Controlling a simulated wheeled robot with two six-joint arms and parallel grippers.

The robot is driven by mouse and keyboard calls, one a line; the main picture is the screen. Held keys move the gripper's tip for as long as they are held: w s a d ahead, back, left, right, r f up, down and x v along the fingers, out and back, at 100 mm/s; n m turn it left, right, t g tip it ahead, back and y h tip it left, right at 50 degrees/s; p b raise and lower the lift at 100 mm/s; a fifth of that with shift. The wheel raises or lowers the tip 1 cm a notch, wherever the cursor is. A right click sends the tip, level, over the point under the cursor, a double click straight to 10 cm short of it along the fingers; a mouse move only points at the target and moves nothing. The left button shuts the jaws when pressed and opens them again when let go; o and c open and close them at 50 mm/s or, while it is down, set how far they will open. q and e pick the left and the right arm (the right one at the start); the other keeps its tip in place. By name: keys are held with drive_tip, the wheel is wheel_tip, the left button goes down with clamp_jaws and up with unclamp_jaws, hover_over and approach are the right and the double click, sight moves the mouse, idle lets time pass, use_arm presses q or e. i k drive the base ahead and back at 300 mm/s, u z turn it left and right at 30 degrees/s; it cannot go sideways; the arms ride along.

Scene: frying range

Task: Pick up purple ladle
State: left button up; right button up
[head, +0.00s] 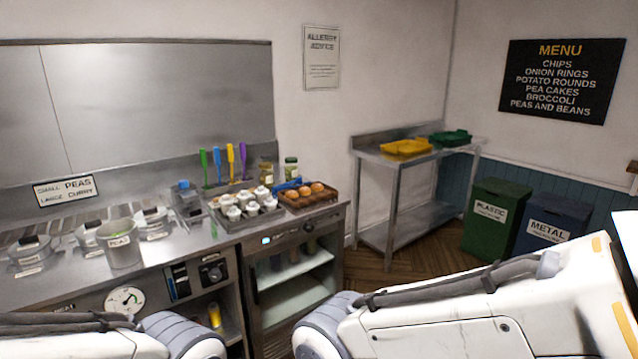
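The purple ladle (244,160) stands upright at the back of the steel counter, its handle showing against the splashback. My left arm shows at the bottom left and my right arm across the bottom right. Neither gripper is in view, and no arm is near the ladle.
A tray of white containers (245,205) and a tray of brown eggs or buns (305,194) stand in front of the handles. Jars (291,168) stand to their right. Lidded pots and a peas pot (120,252) occupy the left counter. A steel table (390,165) stands right.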

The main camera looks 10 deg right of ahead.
sight(242, 145)
drive_tip(key=z, duration=0.85)
drive_tip(key=i, duration=1.65)
drive_tip(key=u, duration=0.55)
drive_tip(key=i, duration=0.65)
drive_tip(key=u, duration=1.3)
drive_tip(key=i, duration=0.8)
drive_tip(key=u, duration=0.8)
